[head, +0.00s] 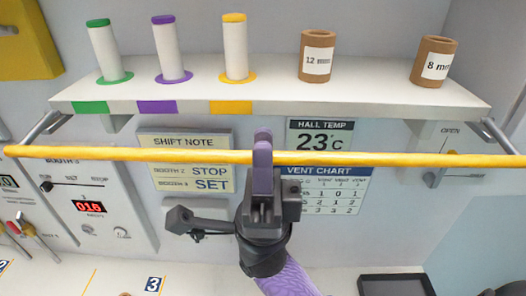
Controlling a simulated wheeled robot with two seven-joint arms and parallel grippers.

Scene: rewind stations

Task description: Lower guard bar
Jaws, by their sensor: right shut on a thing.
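The guard bar (400,160) is a long yellow bar running across the whole head view, in front of and below the shelf. Grey arms (498,135) join its ends to the shelf's sides. My right gripper (262,150) is at the bar's middle, with its purple finger over the bar, and is shut on it. The far side of the grip is hidden behind that finger. My left gripper is not in view.
A white shelf (380,100) holds three spools with green, purple and yellow rims, and two brown rolls labelled 12 and 8. A panel with a red display (90,207) is at left. A dark tray (396,284) lies on the counter at lower right. Notes and charts hang behind the bar.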

